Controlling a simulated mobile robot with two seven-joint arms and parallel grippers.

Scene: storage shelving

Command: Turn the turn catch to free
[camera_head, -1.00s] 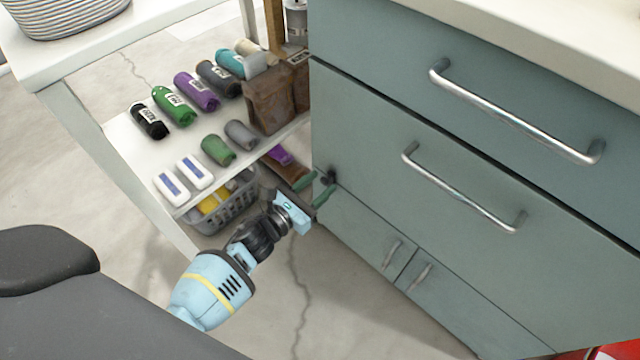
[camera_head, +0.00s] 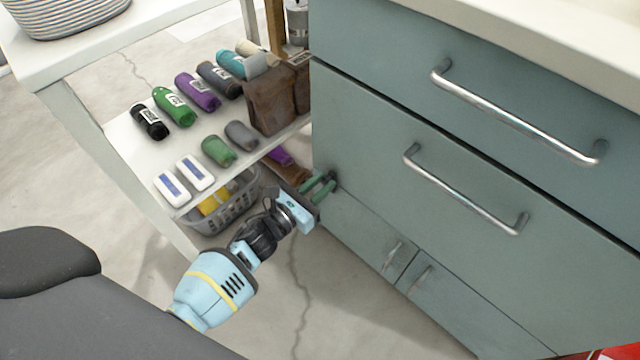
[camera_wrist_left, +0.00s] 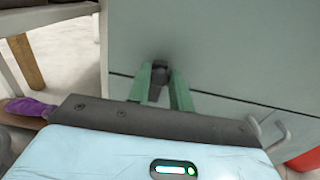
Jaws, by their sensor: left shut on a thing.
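The turn catch (camera_wrist_left: 160,73) is a small dark knob on the blue-grey cabinet front, near its left edge and low down. In the left wrist view it sits between the tips of my left gripper's green fingers (camera_wrist_left: 163,82). In the head view my left gripper (camera_head: 322,187) reaches the cabinet's left edge, its fingers shut on the catch and mostly covering it. How far the catch is turned cannot be told. My right gripper is not in view.
The cabinet (camera_head: 390,120) has drawers with metal bar handles (camera_head: 465,190) and small lower doors. To the left stands a white shelf (camera_head: 180,150) with several rolled items and a grey basket (camera_head: 228,208) below. Floor is free in front.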

